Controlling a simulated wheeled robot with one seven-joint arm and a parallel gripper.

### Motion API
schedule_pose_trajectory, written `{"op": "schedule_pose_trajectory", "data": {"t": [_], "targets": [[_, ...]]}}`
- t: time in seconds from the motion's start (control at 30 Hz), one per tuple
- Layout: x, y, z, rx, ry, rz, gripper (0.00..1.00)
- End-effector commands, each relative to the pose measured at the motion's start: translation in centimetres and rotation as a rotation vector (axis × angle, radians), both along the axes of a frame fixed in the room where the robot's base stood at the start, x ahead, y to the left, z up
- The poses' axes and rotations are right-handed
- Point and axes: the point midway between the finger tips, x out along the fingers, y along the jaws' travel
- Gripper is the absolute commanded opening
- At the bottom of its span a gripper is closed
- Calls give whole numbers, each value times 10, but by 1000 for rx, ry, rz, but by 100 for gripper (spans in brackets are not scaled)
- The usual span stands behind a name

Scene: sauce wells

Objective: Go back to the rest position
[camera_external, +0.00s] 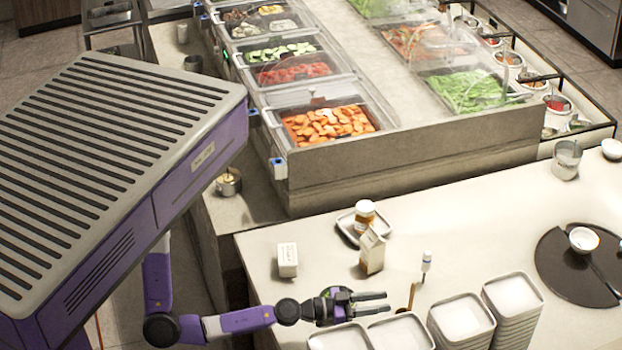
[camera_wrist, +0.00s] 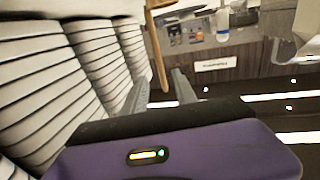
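My gripper (camera_external: 372,303) is at the front of the pale counter, low above the stacks of square white dishes. Its two fingers are spread apart and nothing shows between them. In the camera_wrist view my gripper (camera_wrist: 158,92) also shows two parted fingers. The stacked dishes (camera_wrist: 85,50) fill the left of that view. A wooden-handled utensil (camera_wrist: 158,50) stands just beyond the fingertips there, and it shows right of the fingers in the camera_external view (camera_external: 411,297).
Dish stacks (camera_external: 462,318) crowd the front edge. A dark round board (camera_external: 560,270) with a white bowl (camera_external: 584,240) lies right.

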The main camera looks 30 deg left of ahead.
Motion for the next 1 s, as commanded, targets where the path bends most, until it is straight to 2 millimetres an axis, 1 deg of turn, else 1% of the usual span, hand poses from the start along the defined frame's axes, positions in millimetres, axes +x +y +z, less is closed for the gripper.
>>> {"op": "schedule_pose_trajectory", "data": {"t": [0.1, 0.17, 0.2, 0.27, 0.3, 0.37, 0.4, 0.43, 0.47, 0.5, 0.57, 0.6, 0.67, 0.7, 0.77, 0.8, 0.87, 0.9, 1.0], "targets": [[2, 1, 1, -36, 45, 8, 34], [8, 6, 8, -77, 76, 29, 34], [23, 17, 14, -109, 93, 67, 34], [44, 40, 19, -153, 130, 137, 34], [58, 60, 20, -183, 156, 191, 34], [76, 92, 19, -222, 192, 275, 34], [85, 115, 18, -244, 215, 332, 34], [92, 134, 16, -260, 230, 376, 34], [97, 153, 14, -273, 243, 420, 34], [102, 180, 10, -287, 260, 478, 34], [106, 221, 5, -301, 278, 561, 34], [106, 249, 1, -305, 286, 614, 34], [103, 290, -4, -302, 294, 690, 34], [99, 317, -7, -295, 294, 737, 34], [90, 358, -9, -272, 291, 802, 34], [82, 385, -10, -252, 286, 843, 34], [68, 423, -8, -208, 275, 895, 34], [58, 448, -6, -170, 265, 925, 34], [34, 497, 1, -59, 235, 970, 34]]}}
